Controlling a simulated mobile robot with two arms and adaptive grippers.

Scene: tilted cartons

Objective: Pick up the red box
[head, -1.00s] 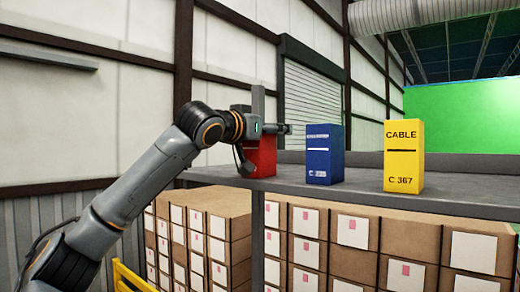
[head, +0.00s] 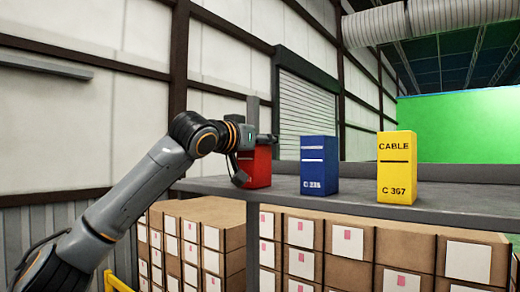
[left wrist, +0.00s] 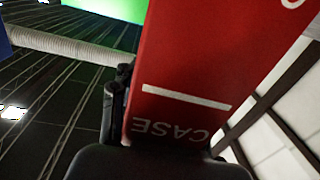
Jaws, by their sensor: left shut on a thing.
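The red box (head: 258,166) stands upright at the left end of the grey shelf (head: 355,200) in the head view. My left gripper (head: 254,160) is at its top and is shut on it, with a dark finger showing on the left side and another reaching past the upper right. The gripper hides part of the box's top and left side. In the left wrist view the red box (left wrist: 200,70) fills the middle, with a white stripe and upside-down "CASE" lettering. A dark finger (left wrist: 112,108) lies against its left edge. My right gripper is not in view.
A blue box (head: 319,165) and a yellow "CABLE" box (head: 397,168) stand to the right on the same shelf, with gaps between them. Brown cartons (head: 300,234) are stacked below the shelf. A grey post (head: 252,108) rises behind the red box.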

